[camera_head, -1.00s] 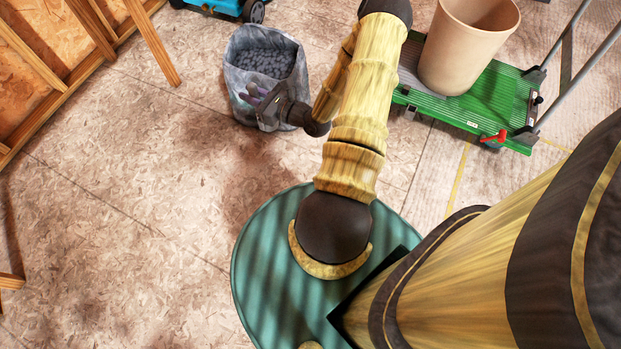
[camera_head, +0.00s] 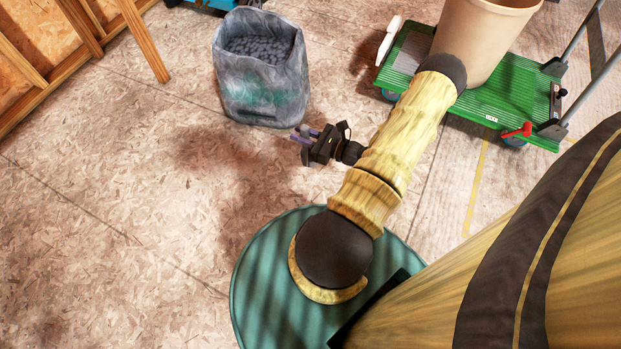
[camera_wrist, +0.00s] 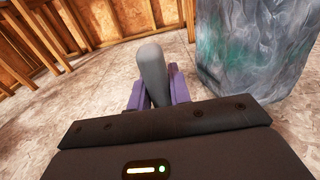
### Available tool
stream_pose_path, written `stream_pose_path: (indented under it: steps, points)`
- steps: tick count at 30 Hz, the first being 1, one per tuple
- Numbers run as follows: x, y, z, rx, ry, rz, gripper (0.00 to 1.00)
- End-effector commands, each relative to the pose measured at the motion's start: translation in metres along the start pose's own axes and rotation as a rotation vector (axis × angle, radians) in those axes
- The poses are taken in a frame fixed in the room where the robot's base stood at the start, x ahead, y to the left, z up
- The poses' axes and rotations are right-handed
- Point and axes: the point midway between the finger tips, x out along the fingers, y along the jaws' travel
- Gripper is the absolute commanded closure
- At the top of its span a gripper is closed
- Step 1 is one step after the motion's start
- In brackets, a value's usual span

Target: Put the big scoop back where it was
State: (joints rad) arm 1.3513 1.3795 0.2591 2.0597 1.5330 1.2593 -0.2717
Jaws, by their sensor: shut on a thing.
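My gripper (camera_head: 302,134) is shut on a smooth grey, rounded, elongated thing (camera_wrist: 153,72), seen between its purple fingers in the wrist view. I take this thing for the big scoop, probably its handle, but its full shape does not show. In the head view the held thing cannot be made out. The gripper is above the floor, in front of and a little right of an open grey sack (camera_head: 259,90). The sack holds dark grey lumps. Its side also shows at the right of the wrist view (camera_wrist: 255,45), apart from the fingers.
A green trolley (camera_head: 500,97) carries a large beige bucket (camera_head: 478,45) at the upper right, with a white flat thing (camera_head: 389,38) at its left edge. Wooden wall framing (camera_head: 85,30) is at the upper left. The floor (camera_head: 110,220) at left is clear.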

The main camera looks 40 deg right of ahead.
Motion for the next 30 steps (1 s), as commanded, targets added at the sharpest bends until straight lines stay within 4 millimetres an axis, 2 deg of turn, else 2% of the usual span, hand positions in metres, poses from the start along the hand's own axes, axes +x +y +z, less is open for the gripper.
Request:
stream_pose_path:
  steps: [7,10,18,21,30]
  points:
    - [0.000,0.000,0.001,-0.001,-0.001,0.000,1.00]
    - [0.001,0.000,-0.005,0.000,-0.001,0.000,1.00]
    - [0.003,0.000,-0.050,0.000,-0.001,0.001,1.00]
    - [0.003,0.000,-0.061,-0.001,0.000,0.000,1.00]
    - [0.003,0.000,-0.061,-0.001,0.000,-0.001,1.00]
